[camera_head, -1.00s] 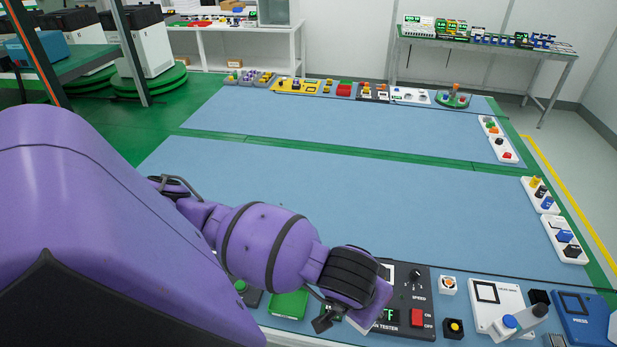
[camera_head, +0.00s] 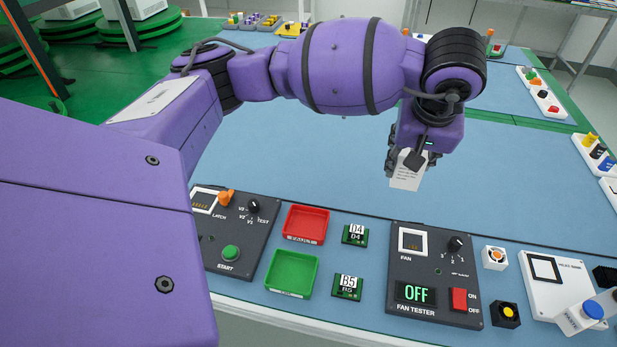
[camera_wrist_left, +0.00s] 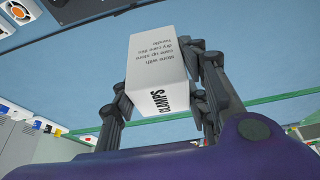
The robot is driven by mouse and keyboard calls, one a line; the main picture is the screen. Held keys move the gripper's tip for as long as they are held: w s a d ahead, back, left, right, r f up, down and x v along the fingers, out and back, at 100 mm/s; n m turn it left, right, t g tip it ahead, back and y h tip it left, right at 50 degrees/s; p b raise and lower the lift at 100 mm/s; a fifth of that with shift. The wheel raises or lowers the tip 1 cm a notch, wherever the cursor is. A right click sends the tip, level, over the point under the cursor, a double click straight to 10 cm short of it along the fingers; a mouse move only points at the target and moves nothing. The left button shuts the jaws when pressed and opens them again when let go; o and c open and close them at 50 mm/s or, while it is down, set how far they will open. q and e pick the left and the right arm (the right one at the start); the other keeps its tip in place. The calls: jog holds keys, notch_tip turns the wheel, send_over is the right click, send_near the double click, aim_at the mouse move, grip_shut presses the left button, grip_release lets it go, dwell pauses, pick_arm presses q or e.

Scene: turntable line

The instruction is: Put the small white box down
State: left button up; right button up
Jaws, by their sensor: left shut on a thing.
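The small white box (camera_head: 406,172) is held in my left gripper (camera_head: 405,160), above the blue table surface (camera_head: 300,150) and behind the fan tester. In the left wrist view the box (camera_wrist_left: 160,62) carries the word "CLAMPS" and small print, and the dark fingers of the left gripper (camera_wrist_left: 162,90) close on it from both sides. The box is clear of the table as far as I can tell. My right gripper does not show in either view.
The fan tester (camera_head: 428,255), reading OFF, stands at the front. Left of it are a red tray (camera_head: 305,223), a green tray (camera_head: 291,272), and two small boards marked D4 (camera_head: 355,234) and B5 (camera_head: 347,287). The blue surface behind them is largely clear.

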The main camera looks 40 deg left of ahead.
pick_arm(q)
jog(key=shift+w+a+r, duration=0.15)
jog(key=shift+w+r, duration=0.1)
jog(key=shift+r, duration=0.1)
jog(key=shift+w+a+f+p, duration=0.1)
jog(key=shift+a+f+p, duration=0.05)
jog(key=shift+a+f, duration=2.05)
jog(key=shift+w+a+f+p, duration=0.1)
jog(key=shift+a+f+p, duration=0.1)
jog(key=shift+a+f, duration=2.05)
jog(key=shift+a+f+p, duration=0.15)
jog(key=shift+a+f, duration=1.75)
jog(key=shift+a, duration=0.6)
jog(key=shift+f, duration=0.1)
jog(key=o, duration=0.8)
jog(key=shift+f, duration=0.1)
jog(key=o, duration=0.5)
jog(key=shift+c, duration=0.2)
